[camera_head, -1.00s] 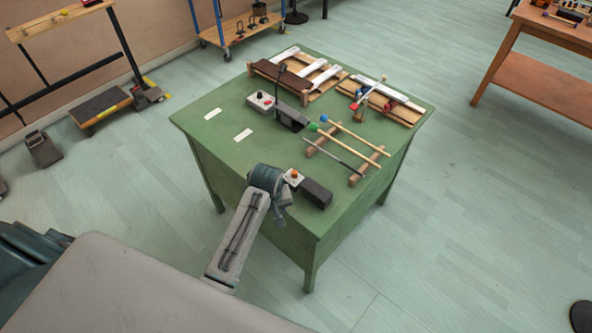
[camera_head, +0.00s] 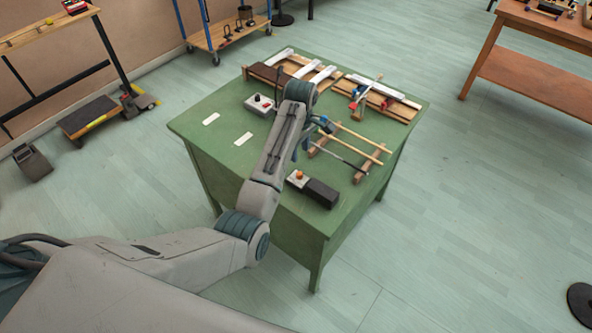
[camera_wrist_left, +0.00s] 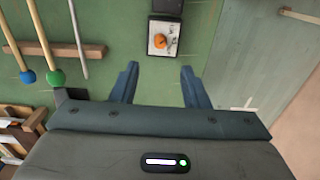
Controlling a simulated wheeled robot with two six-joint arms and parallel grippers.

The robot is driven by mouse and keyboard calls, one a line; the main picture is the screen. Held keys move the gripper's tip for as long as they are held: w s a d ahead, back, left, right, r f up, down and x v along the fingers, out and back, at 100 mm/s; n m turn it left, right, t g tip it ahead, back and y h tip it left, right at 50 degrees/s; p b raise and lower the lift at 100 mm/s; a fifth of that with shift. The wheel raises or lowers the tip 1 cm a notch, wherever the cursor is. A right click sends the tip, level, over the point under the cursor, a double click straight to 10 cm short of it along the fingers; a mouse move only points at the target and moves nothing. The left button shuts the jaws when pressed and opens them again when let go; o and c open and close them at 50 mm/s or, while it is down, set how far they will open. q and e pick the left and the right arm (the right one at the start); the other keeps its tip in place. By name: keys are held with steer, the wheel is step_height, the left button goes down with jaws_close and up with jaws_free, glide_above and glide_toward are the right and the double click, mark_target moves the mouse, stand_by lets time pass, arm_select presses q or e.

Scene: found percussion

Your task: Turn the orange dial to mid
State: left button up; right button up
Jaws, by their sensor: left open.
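The orange dial (camera_head: 298,174) sits on a small white plate beside a dark block (camera_head: 321,193) near the table's front edge. In the left wrist view the orange dial (camera_wrist_left: 160,42) shows ahead of the fingertips, centred sideways between them, with a small pointer mark on its white plate (camera_wrist_left: 163,29). My left gripper (camera_wrist_left: 159,75) is open and empty, with two blue-grey fingers apart, not touching the dial. In the head view my left arm reaches over the table, its wrist beyond the dial, partly hiding the things behind. My right gripper is not in view.
Mallets on wooden rails (camera_head: 361,178) lie right of the arm. Another white box with a red knob (camera_head: 260,104) stands farther back. Wooden slat instruments (camera_head: 385,98) fill the far side. The green table's (camera_head: 212,150) left part is clear except for two white labels.

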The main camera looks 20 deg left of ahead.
mark_target(299, 173)
arm_select(q)
step_height(299, 173, down, 9)
steer(key=shift+r+p, duration=0.1)
steer(key=shift+p, duration=0.8)
steer(key=shift+f, duration=0.75)
steer(key=c, duration=0.8)
jaws_close()
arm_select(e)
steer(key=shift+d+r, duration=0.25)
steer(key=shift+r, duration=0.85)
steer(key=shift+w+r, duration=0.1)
